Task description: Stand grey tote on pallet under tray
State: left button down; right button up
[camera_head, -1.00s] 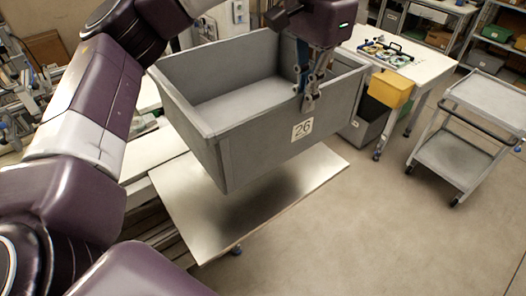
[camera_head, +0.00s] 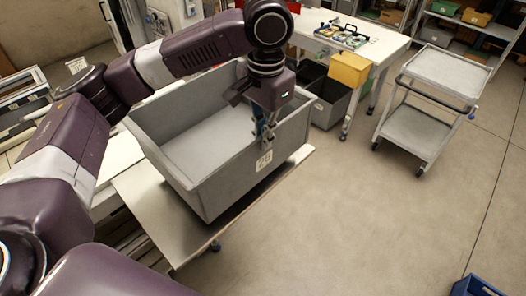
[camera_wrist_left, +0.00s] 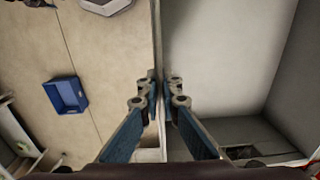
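The grey tote (camera_head: 205,190), labelled 26, is upright and looks empty in the head view. Its wall also shows in the left wrist view (camera_wrist_left: 157,40). My left gripper (camera_head: 264,140) points down at the tote's near right wall. In the left wrist view its fingers (camera_wrist_left: 159,78) are on both sides of that wall, shut on it. A flat silvery sheet (camera_head: 150,210) lies under the tote; I cannot tell whether the tote touches it. Wooden slats (camera_head: 128,236) show below the sheet's left side, perhaps the pallet. I cannot pick out the tray for sure. My right gripper is not in view.
A white table (camera_head: 375,50) at the back holds small parts; a yellow bin (camera_head: 349,68) hangs at its edge, with a dark grey bin (camera_head: 328,103) beside it. A grey cart (camera_head: 425,105) stands right. A blue bin (camera_head: 474,288) is at bottom right. The floor between is clear.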

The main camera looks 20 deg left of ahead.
aim_at(263, 155)
pick_arm(q)
jog(key=shift+f+p, duration=0.45)
jog(key=shift+f, duration=2.15)
jog(key=c, duration=2.2)
grip_release()
jog(key=shift+s+f, duration=0.1)
jog(key=shift+o, duration=0.2)
